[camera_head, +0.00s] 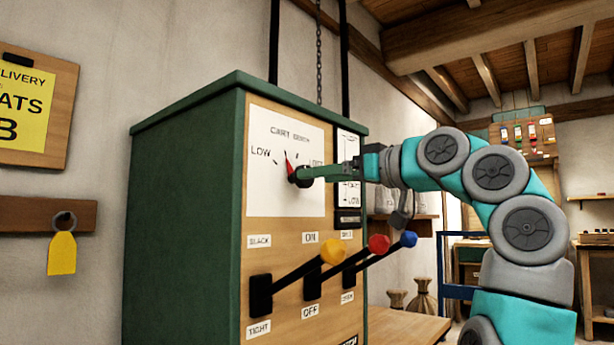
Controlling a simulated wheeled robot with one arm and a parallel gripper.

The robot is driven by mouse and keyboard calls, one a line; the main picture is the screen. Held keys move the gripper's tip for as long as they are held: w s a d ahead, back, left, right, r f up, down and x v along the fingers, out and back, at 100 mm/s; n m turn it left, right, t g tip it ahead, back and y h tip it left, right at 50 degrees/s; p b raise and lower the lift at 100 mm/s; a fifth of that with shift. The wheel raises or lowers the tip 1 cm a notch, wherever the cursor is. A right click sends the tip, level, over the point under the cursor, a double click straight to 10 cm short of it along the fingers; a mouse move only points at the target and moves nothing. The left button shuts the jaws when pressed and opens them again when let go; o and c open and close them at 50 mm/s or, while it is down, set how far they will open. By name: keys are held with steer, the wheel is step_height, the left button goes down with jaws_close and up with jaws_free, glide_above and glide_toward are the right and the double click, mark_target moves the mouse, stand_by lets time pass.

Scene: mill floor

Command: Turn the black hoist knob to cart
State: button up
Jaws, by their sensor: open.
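The black hoist knob (293,179) sits low on a white dial plate (280,202) on the front of a green cabinet. A red pointer (290,164) slants from it up and slightly left, between a left word that looks like LOW and a top word that looks like CART. A partly covered word is on the right. My gripper (305,175) reaches in from the right with its fingertips at the knob and hides part of it. Its jaws are open; I cannot tell whether they touch the knob.
Below the dial, levers with a yellow ball (333,252), a red ball (379,244) and a blue ball (408,239) stick out to the right, under my arm. The green cabinet (178,210) fills the centre. A yellow tag (62,253) hangs on the left wall.

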steer(key=p+x, duration=0.1)
steer(key=x, duration=0.4)
steer(key=c, duration=1.3)
steer(key=shift+c, duration=0.2)
steer(key=shift+r+b, duration=0.1)
steer(key=shift+b, duration=0.25)
steer(key=shift+m+b, duration=0.35)
steer(key=shift+m, duration=0.45)
steer(key=o, duration=1.3)
steer(key=shift+o, duration=0.2)
steer(key=shift+d, duration=0.1)
